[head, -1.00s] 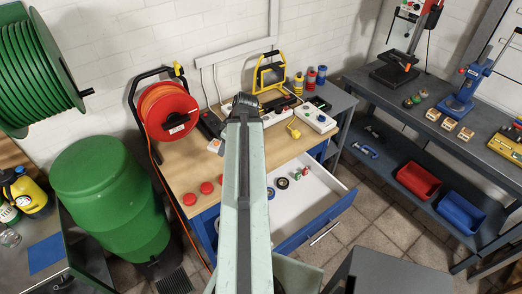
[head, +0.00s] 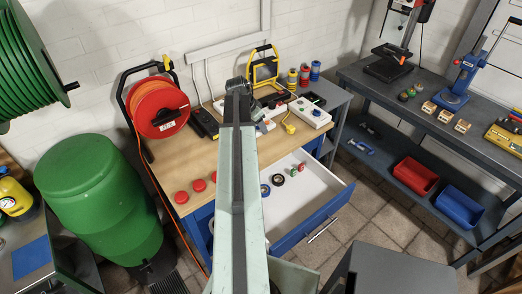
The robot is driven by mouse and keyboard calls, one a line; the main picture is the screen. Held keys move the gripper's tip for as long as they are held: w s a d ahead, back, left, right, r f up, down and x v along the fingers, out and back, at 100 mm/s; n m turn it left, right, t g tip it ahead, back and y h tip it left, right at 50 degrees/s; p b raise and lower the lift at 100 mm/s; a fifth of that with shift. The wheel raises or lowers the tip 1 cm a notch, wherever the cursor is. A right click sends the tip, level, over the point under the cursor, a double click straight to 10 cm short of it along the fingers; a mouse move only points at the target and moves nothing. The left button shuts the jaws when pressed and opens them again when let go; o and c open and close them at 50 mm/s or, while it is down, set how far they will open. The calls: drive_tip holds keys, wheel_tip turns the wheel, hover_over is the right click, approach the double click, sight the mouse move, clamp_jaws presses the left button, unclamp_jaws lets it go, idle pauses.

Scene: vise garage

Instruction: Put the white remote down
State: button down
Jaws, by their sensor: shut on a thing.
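I cannot make out the white remote; no clear view of it shows. My arm reaches up the middle of the head view and ends in a dark joint over the wooden workbench (head: 180,163). My gripper is hidden beyond this arm, so its jaws and anything in them do not show. A white power strip (head: 310,112) lies at the back right of the bench, and a white piece (head: 262,127) shows just right of my arm, too covered to name.
Red round buttons (head: 181,197) lie at the bench's front left. A red cable reel (head: 157,108) and a yellow work lamp (head: 263,70) stand at the back. An open white drawer (head: 310,190) with small rolls sticks out in front. A green barrel (head: 95,205) stands left.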

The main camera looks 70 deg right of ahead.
sight(262, 147)
drive_tip(key=shift+s+d+f+m, duration=0.1)
drive_tip(key=shift+s+m, duration=0.05)
drive_tip(key=shift+m, duration=0.15)
wheel_tip(262, 147, down, 10)
drive_tip(key=b, duration=1)
drive_tip(key=shift+f, duration=0.15)
drive_tip(key=shift+r, duration=0.25)
drive_tip(key=c, duration=1)
unclamp_jaws()
drive_tip(key=shift+f, duration=0.2)
drive_tip(key=shift+c, duration=0.2)
drive_tip(key=o, duration=0.4)
drive_tip(key=shift+r, duration=0.1)
drive_tip(key=p+v, duration=1.1)
drive_tip(key=v, duration=0.1)
drive_tip(key=shift+d+r, duration=0.1)
drive_tip(key=shift+r, duration=0.2)
drive_tip(key=shift+f, duration=0.15)
